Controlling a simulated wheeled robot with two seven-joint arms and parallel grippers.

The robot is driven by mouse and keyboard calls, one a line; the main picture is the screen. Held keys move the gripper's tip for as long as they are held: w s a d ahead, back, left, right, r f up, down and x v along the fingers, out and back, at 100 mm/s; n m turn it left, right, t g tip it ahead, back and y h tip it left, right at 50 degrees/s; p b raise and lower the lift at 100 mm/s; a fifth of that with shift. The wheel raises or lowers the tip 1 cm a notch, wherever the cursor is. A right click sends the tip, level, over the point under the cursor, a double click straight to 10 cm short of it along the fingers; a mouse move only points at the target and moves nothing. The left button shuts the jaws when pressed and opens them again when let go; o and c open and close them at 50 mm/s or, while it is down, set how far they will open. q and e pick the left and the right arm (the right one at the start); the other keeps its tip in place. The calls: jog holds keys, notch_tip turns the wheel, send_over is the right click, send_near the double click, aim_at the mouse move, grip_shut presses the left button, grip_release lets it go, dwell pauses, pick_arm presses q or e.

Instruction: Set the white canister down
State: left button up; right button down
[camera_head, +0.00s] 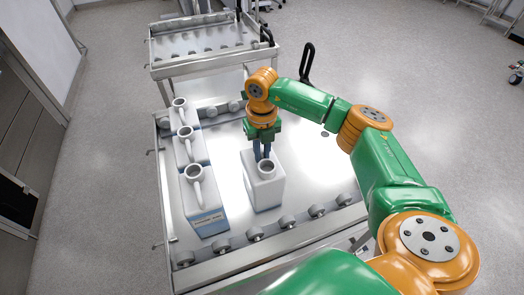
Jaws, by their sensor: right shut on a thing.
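A white canister (264,185) with a round grey-rimmed opening on top is upright at the middle of the steel cart top (235,215). My right gripper (263,157) comes down from above, its dark fingers shut at the canister's top, just behind the opening. I cannot tell whether the canister's base touches the cart surface. My left gripper is not in view.
Several white canisters with handled tops stand in a row at the left of the cart, the front one (203,205) bearing a blue label. Grey knobs (288,221) line the front edge. A second steel cart (200,45) stands behind. The cart's right part is clear.

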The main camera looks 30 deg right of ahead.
jog(key=c, duration=1.3)
grip_release()
jog(key=shift+f, duration=0.15)
jog(key=o, duration=0.5)
jog(key=shift+c, duration=0.2)
jog(key=shift+r, duration=0.5)
notch_tip(320, 180, up, 12)
jog(key=b, duration=0.1)
jog(key=shift+f, duration=0.25)
jog(key=shift+f, duration=0.1)
